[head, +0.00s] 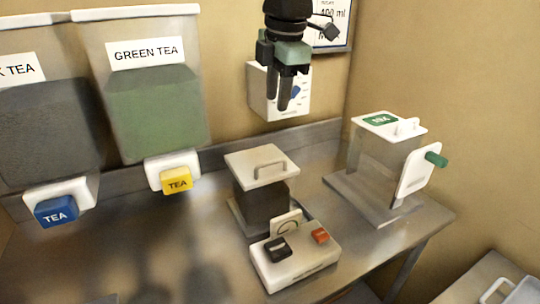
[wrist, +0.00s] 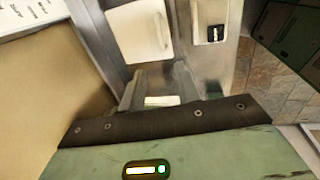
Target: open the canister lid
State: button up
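A canister with a flat white lid (head: 262,166) and dark contents (head: 262,202) stands upright on the metal counter. Its lid lies closed on top and has a raised loop handle (head: 270,164). The white lid also shows at the top of the wrist view (wrist: 135,32), with its handle (wrist: 161,30) on the right side. My gripper (head: 289,106) hangs above and behind the canister, fingers pointing down, clear of the lid. In the wrist view my gripper (wrist: 160,92) has its two fingers apart, with nothing held between them.
A white device (head: 295,262) with black and orange buttons stands in front of the canister. A clear dispenser (head: 380,165) with a green handle is at right. Large tea bins (head: 155,100) hang at left. A white wall box (head: 268,95) is behind my gripper.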

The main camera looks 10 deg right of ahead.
aim_at(269, 162)
jog(key=w+f+p, duration=0.1)
jog(key=f, duration=0.4)
jog(key=w+f, duration=0.1)
jog(key=f, duration=0.4)
jog(key=w+a+f+p, duration=0.1)
jog(key=f, duration=0.5)
jog(key=shift+f+p, duration=0.1)
jog(key=shift+p, duration=0.2)
grip_shut()
